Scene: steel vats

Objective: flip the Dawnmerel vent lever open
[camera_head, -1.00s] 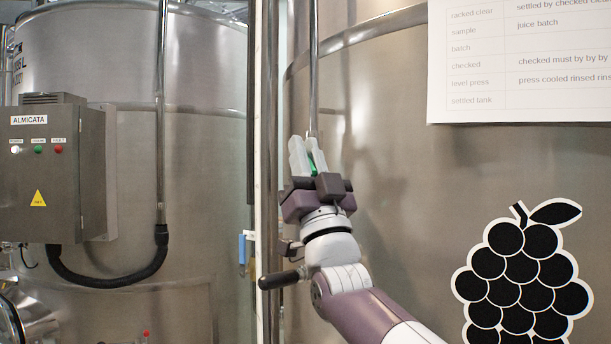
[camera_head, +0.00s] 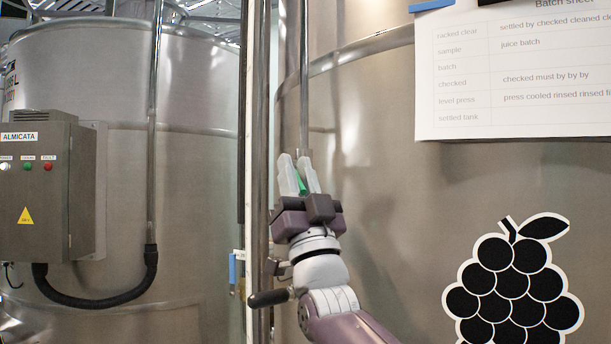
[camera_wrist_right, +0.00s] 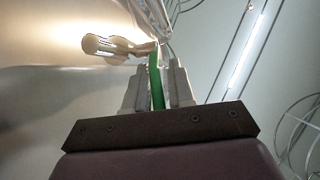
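A green lever (camera_wrist_right: 156,82) stands upright between the fingers of my right gripper (camera_wrist_right: 158,85) in the wrist view. It lies close to the left finger, with a narrow gap showing at the right finger. In the head view, my right gripper (camera_head: 298,172) points up in front of a steel vat, at the foot of a thin vertical pipe (camera_head: 304,85). A bit of the green lever (camera_head: 300,186) shows between its parted fingers. Metal valve or pipe parts (camera_wrist_right: 115,47) are beyond the fingertips. No Dawnmerel label is readable. My left gripper is out of view.
The right vat (camera_head: 390,200) curves close behind my gripper, with a batch sheet (camera_head: 515,85) and a grape emblem (camera_head: 515,290). A vertical post (camera_head: 257,120) stands just left of my gripper. Farther left is a control box (camera_head: 40,190) marked ALMICATA, on another vat (camera_head: 190,80).

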